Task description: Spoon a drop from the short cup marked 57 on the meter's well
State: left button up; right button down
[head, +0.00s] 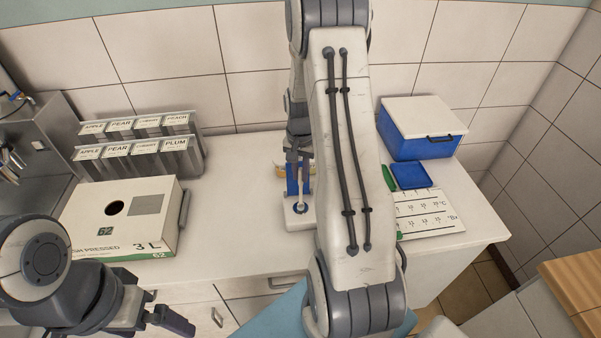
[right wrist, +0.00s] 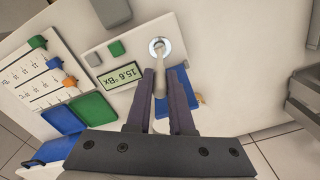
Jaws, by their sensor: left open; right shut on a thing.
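The meter (right wrist: 125,60) is a white block with a display reading 15.6 °Bx and a round metal well (right wrist: 159,47). It also shows in the head view (head: 298,222), partly behind my right arm. My right gripper (right wrist: 160,75) is shut on the pale handle of a spoon (right wrist: 159,62). The spoon's tip is at the well; I cannot tell whether it touches or whether it holds a drop. My left gripper (head: 170,316) is open and empty at the lower left, before the counter front. I cannot make out a short cup marked 57.
A carton marked 62 (head: 148,220) and a rack of fruit-labelled cards (head: 140,145) stand left. Right are a lidded blue box (head: 415,145), a blue tray (head: 410,174), a green piece (head: 389,178) and a scale board (head: 425,222). A blue object (right wrist: 180,103) lies beneath my right gripper.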

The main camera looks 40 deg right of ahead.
jog(key=shift+r+p, duration=2.9)
jog(key=shift+r, duration=1.05)
jog(key=shift+f, duration=0.1)
